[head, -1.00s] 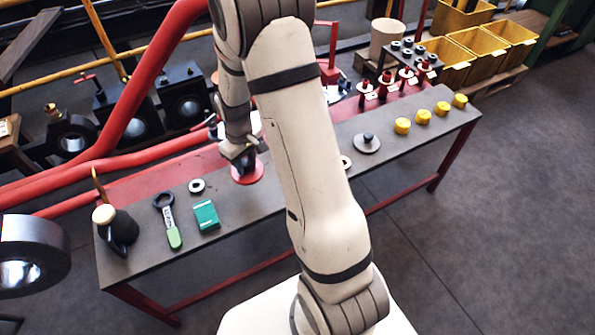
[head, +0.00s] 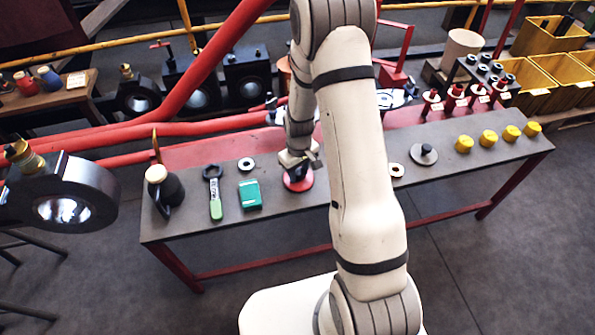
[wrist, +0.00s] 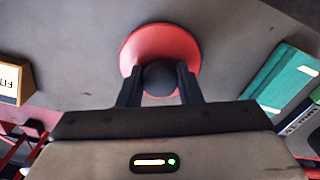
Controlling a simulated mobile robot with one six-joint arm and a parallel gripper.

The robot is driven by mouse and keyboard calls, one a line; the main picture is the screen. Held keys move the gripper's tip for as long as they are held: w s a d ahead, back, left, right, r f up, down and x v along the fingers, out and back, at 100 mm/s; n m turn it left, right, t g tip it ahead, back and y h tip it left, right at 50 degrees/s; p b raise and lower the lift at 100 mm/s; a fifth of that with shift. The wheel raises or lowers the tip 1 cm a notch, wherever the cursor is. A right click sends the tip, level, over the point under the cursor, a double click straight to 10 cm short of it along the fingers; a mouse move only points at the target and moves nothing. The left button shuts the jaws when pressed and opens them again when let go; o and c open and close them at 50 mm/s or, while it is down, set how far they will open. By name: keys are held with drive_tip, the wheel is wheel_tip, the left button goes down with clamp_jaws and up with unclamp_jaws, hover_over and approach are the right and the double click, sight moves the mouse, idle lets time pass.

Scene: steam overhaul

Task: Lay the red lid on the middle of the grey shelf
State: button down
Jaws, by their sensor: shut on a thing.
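The red lid (head: 299,182) is a round disc with a dark knob, at the grey top of the long bench (head: 285,222), right of the green box. My gripper (head: 298,165) is over it, shut on the knob. In the wrist view the red lid (wrist: 160,42) shows beyond the two fingers of my gripper (wrist: 160,84), which close on the dark round knob from both sides. The lid is close to the grey surface; I cannot tell whether it touches. My arm hides part of the bench. No grey shelf apart from this bench top can be made out.
A green box (head: 250,195), a white ring (head: 246,164), a green-handled tool (head: 215,195) and a dark can (head: 165,188) lie left of the lid. A grey knobbed disc (head: 424,154) and several yellow caps (head: 488,138) are to the right. Red pipes run behind.

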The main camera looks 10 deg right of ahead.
sight(299, 171)
drive_tip(key=shift+f, duration=0.1)
drive_tip(key=c, duration=1)
unclamp_jaws()
drive_tip(key=s+r+m+t+p, duration=0.1)
drive_tip(key=s+r, duration=0.2)
drive_tip(key=r, duration=0.9)
drive_tip(key=s+r+m, duration=0.1)
drive_tip(key=s+r, duration=0.3)
drive_tip(key=r, duration=0.7)
drive_tip(key=s+r, duration=0.2)
drive_tip(key=s, duration=0.2)
drive_tip(key=s+r+m, duration=0.1)
drive_tip(key=s+r, duration=0.2)
drive_tip(key=s, duration=0.2)
drive_tip(key=s+r+m+t, duration=0.1)
drive_tip(key=s+r, duration=0.1)
drive_tip(key=s, duration=0.2)
drive_tip(key=shift+s+a+r, duration=0.15)
drive_tip(key=shift+s+r, duration=0.05)
drive_tip(key=shift+r, duration=0.15)
drive_tip(key=shift+r, duration=0.1)
